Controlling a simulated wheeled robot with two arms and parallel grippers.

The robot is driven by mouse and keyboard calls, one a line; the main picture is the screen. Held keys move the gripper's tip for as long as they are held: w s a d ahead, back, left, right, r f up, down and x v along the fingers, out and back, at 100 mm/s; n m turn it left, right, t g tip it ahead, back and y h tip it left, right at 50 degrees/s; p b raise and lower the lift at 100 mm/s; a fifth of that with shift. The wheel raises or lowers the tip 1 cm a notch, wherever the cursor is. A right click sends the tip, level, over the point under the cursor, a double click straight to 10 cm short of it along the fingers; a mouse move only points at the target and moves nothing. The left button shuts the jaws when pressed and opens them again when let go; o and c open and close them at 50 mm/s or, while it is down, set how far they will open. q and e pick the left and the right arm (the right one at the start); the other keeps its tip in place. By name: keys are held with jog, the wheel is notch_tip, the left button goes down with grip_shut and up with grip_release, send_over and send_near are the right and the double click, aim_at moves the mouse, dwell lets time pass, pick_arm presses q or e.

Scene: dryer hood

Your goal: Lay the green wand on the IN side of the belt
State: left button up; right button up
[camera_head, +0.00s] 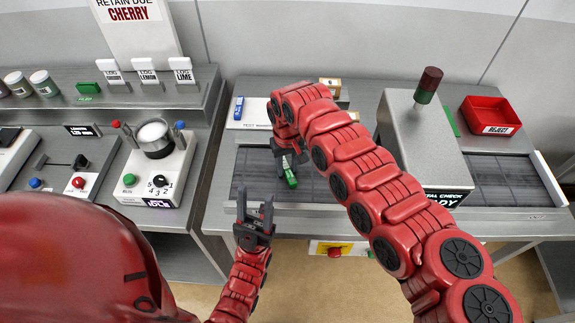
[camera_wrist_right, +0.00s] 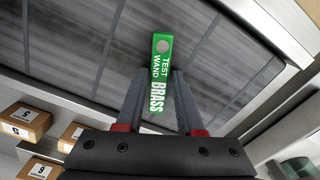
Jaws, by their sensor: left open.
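The green wand (camera_head: 290,178), marked "TEST WAND BRASS", is at the left stretch of the dark belt (camera_head: 320,185). My right gripper (camera_head: 287,155) points down over that stretch. In the right wrist view its fingers (camera_wrist_right: 158,85) stand on both sides of the wand (camera_wrist_right: 163,60) and close in on its edges; the wand's far end sticks out past the fingertips. I cannot tell whether the wand touches the belt. My left gripper (camera_head: 255,205) is open and empty, at the front edge of the belt table.
A grey metal detector hood (camera_head: 420,140) with a red and green lamp (camera_head: 428,85) stands over the belt on the right. A red reject tray (camera_head: 490,115) is behind the right belt stretch. Small boxes (camera_wrist_right: 25,121) lie at the back. A side bench with a dial unit (camera_head: 155,170) stands left.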

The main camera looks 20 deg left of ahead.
aim_at(287, 170)
jog(key=shift+o, duration=1.1)
jog(key=shift+r, duration=0.15)
jog(key=shift+w+r, duration=0.1)
jog(key=shift+r, duration=0.15)
notch_tip(287, 170, up, 11)
jog(key=b, duration=0.4)
jog(key=shift+r+b, duration=0.2)
jog(key=shift+b, duration=0.1)
